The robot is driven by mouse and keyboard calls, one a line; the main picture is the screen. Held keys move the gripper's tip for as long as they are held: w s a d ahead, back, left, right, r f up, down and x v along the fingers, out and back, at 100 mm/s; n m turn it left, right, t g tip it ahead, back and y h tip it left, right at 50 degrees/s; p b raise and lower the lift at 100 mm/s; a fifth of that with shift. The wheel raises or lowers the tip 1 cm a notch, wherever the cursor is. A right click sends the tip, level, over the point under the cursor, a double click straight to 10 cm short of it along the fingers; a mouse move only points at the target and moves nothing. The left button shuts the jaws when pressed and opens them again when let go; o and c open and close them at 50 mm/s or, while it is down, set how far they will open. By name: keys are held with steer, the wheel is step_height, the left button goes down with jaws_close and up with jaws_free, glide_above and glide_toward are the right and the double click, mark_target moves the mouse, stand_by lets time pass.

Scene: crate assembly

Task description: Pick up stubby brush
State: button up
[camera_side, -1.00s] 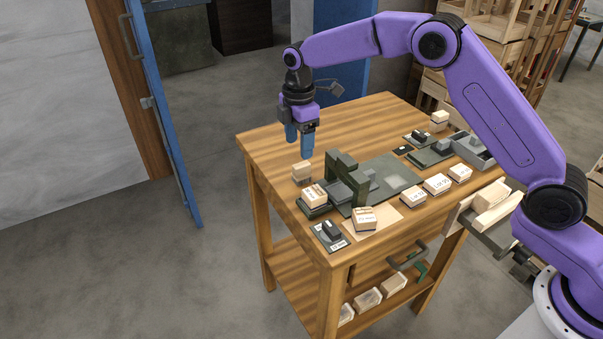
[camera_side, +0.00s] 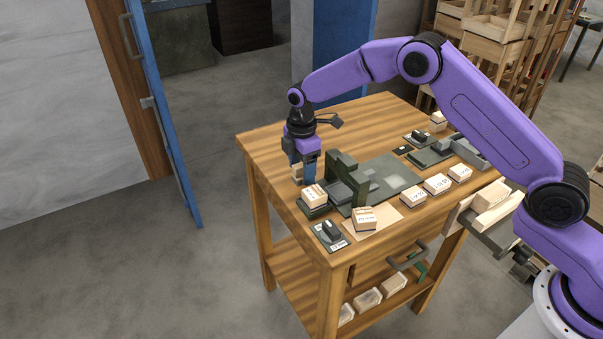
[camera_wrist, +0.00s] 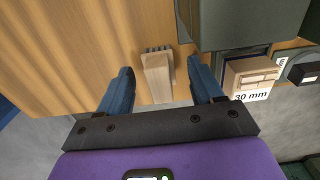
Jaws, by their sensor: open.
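The stubby brush (camera_wrist: 157,78) is a small pale wooden block with a row of dark bristles at its far end. In the wrist view it lies between the two blue fingers of my gripper (camera_wrist: 161,70), with a gap showing on both sides. In the side view my gripper (camera_side: 304,172) is down at the table's left part, open around the brush. There the fingers hide most of the brush (camera_side: 296,171), and only a pale bit shows. I cannot tell how far the fingertips are above the table.
A dark green bracket fixture (camera_side: 340,168) stands close to the right of my gripper. A wooden block marked 30 mm (camera_wrist: 253,76) sits near the right finger on a dark base. Several labelled blocks lie farther right. The wooden table (camera_side: 272,143) is clear behind my gripper.

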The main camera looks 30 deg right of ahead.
mark_target(301, 165)
jaws_close()
steer(key=shift+r, duration=0.1)
step_height(301, 165, up, 10)
steer(key=shift+f, duration=0.1)
stand_by(0.4)
steer(key=c, duration=0.9)
jaws_free()
steer(key=shift+c, duration=0.7)
